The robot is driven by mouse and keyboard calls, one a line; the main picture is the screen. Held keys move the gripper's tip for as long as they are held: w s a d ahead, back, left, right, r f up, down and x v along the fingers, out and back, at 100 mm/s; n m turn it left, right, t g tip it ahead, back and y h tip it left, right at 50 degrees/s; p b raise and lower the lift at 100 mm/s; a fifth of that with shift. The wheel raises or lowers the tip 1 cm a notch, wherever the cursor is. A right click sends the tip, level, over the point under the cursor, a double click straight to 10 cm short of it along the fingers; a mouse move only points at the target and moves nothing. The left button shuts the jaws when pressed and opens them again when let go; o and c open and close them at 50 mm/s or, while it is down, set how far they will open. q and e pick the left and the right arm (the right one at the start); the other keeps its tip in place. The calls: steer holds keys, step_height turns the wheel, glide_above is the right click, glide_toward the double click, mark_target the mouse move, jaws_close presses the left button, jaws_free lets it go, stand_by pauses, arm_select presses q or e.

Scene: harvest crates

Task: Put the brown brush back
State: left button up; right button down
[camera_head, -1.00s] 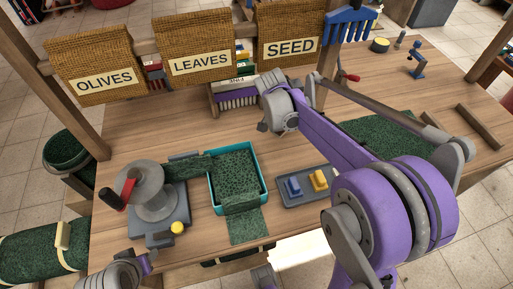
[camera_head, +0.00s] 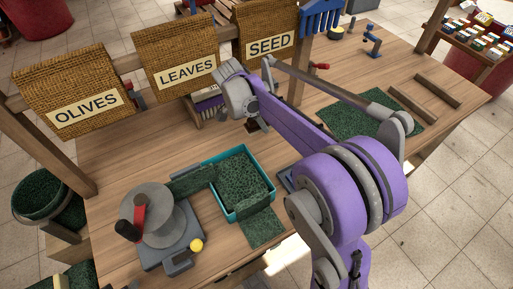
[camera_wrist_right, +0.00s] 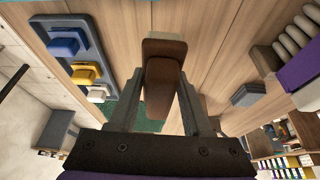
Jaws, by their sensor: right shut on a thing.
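The brown brush (camera_wrist_right: 163,62) is held between the two fingers of my right gripper (camera_wrist_right: 160,88) in the right wrist view. In the head view my right gripper (camera_head: 251,122) is over the table, behind the teal crate, with a small dark part of the brush showing below it. A grey tray (camera_wrist_right: 92,28) with a blue brush (camera_wrist_right: 68,42), a yellow one (camera_wrist_right: 84,74) and a white one (camera_wrist_right: 97,93) is to the left in the wrist view. In the head view my arm hides most of this tray (camera_head: 285,182). My left gripper is out of view.
A teal crate (camera_head: 227,216) with dark green contents stands mid-table, beside a grey machine with a red-handled crank (camera_head: 155,212). Wicker flaps labelled OLIVES (camera_head: 80,85), LEAVES (camera_head: 178,58) and SEED (camera_head: 266,28) hang behind. A green mat (camera_head: 365,108) lies to the right.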

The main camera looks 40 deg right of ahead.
mark_target(263, 146)
step_height(263, 146, down, 10)
steer(key=shift+r+b, duration=0.15)
steer(key=shift+b, duration=0.15)
stand_by(0.4)
steer(key=shift+f, duration=0.3)
steer(key=shift+c, duration=1.7)
jaws_free()
